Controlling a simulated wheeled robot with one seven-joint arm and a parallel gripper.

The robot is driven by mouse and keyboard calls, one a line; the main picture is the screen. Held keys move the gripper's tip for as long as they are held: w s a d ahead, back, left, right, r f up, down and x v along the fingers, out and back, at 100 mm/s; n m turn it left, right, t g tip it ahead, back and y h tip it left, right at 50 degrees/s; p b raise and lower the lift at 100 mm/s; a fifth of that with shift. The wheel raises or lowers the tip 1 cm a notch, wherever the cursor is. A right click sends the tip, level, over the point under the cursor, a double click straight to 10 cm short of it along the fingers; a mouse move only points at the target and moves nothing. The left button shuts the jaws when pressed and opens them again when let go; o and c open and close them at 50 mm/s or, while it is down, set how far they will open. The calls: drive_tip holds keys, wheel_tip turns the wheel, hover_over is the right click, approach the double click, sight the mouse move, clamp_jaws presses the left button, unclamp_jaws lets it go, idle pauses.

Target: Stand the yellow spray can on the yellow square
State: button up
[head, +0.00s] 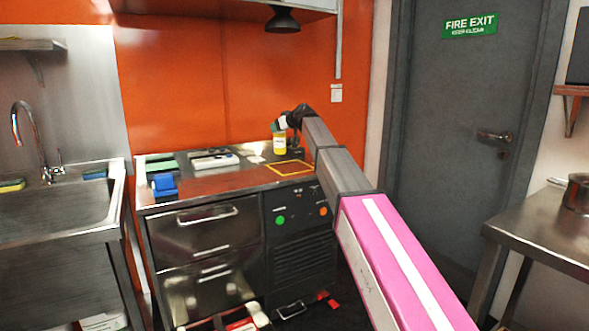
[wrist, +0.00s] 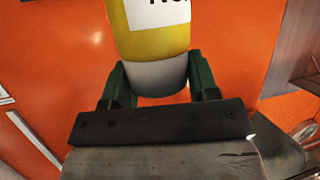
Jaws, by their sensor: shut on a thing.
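The yellow spray can (head: 280,143) is in my gripper (head: 279,126), above the steel counter in the head view. In the wrist view the can (wrist: 150,42) is yellow with a white label and a pale grey end section. The green fingers of my gripper (wrist: 158,82) are shut on that pale section from both sides. The yellow square (head: 291,168) is an outline on the counter's right part. The can appears just left of and behind the square in the head view; its height above the counter is hard to tell.
On the counter (head: 228,183) are a blue object (head: 164,185), a green pad (head: 161,166) and a grey and white item (head: 213,161) to the left. A dark lamp (head: 282,20) hangs above. The orange wall (head: 180,90) stands close behind.

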drive_tip(key=w+d+f, duration=0.6)
drive_tip(key=w+f, duration=0.1)
drive_tip(key=f, duration=0.3)
drive_tip(key=shift+d+n+g+y, duration=0.2)
drive_tip(key=shift+n+g+y, duration=0.1)
drive_tip(key=shift+n, duration=0.1)
drive_tip(key=o, duration=1.3)
